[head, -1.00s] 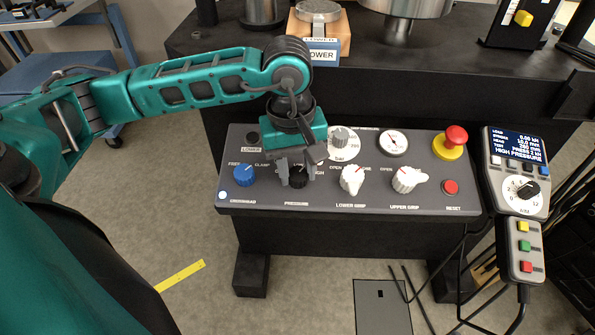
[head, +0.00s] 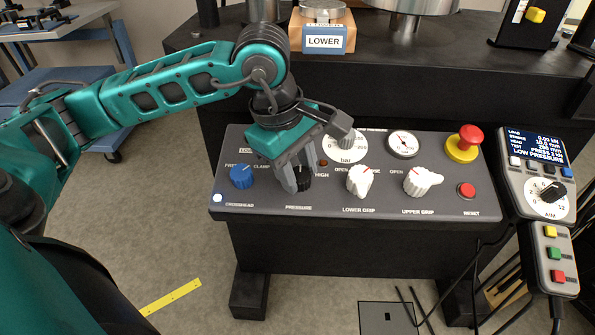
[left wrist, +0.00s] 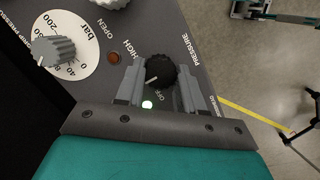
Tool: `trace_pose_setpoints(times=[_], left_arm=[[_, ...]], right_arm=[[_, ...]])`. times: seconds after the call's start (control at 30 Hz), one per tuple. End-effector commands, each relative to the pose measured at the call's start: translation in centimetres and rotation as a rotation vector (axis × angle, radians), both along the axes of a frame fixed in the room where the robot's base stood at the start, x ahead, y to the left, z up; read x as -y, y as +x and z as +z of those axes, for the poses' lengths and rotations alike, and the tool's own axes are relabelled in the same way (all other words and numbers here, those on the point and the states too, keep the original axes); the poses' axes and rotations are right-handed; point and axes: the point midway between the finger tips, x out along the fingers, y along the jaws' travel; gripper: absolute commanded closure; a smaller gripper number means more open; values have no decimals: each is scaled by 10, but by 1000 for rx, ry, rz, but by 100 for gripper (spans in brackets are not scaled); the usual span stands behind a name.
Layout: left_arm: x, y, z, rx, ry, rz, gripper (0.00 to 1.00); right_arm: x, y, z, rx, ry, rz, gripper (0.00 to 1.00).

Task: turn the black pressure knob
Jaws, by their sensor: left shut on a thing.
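The black pressure knob (head: 304,181) sits on the sloped grey control panel (head: 330,207), above the PRESSURE label, between the blue knob and the lower grip knob. My left gripper (head: 297,182) reaches down from above with its fingers on either side of the knob, shut on it. In the left wrist view the black knob (left wrist: 160,73) stands between the two grey fingers, and its white pointer line faces the lower left. The fingers hide part of the printing around it. My right gripper is not in view.
Close by are a blue knob (head: 241,176), white grip knobs (head: 360,181) and a grey dial knob (head: 346,139). A red emergency button (head: 467,140) is at the panel's right. A pendant (head: 540,180) beside the panel reads LOW PRESSURE.

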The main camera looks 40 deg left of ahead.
Motion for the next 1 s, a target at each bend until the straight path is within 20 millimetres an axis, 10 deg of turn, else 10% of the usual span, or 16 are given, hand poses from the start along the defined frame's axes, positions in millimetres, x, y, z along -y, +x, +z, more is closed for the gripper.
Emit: trace_pose_setpoints(times=[0.47, 0.5, 0.73, 1.0], left_arm=[[0, 0, 1, 3, -2, 12, 93], [0, 0, 1, 3, -2, 12, 59], [0, 0, 0, 3, -2, 12, 37], [0, 0, 2, 3, -2, 12, 37]], right_arm=[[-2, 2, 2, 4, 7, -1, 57], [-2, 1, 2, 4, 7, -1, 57], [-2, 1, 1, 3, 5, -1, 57], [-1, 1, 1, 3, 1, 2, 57]])
